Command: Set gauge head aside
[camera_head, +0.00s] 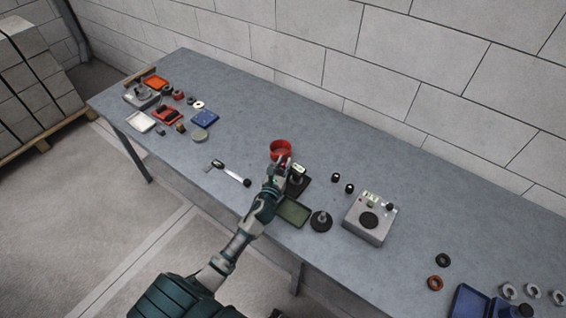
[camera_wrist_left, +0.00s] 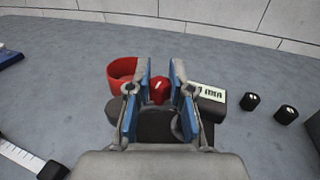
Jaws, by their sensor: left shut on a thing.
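My left gripper (camera_head: 281,170) reaches over the table from the left. In the left wrist view its blue-padded fingers (camera_wrist_left: 161,88) are closed on a small red piece with a white mark, which I take to be the gauge head (camera_wrist_left: 158,91). Just beneath and behind it is a dark block (camera_wrist_left: 170,125) with a light display panel (camera_wrist_left: 208,92); I cannot tell whether the gauge head touches it. A red round cup (camera_head: 281,150) stands just beyond the gripper, also seen in the left wrist view (camera_wrist_left: 121,75). My right gripper is in neither view.
A green tray (camera_head: 293,213) and a black disc with a post (camera_head: 321,221) lie near the front edge. A caliper-like tool (camera_head: 229,173) lies left. Two black knobs (camera_head: 343,183) and a grey box (camera_head: 370,218) are right.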

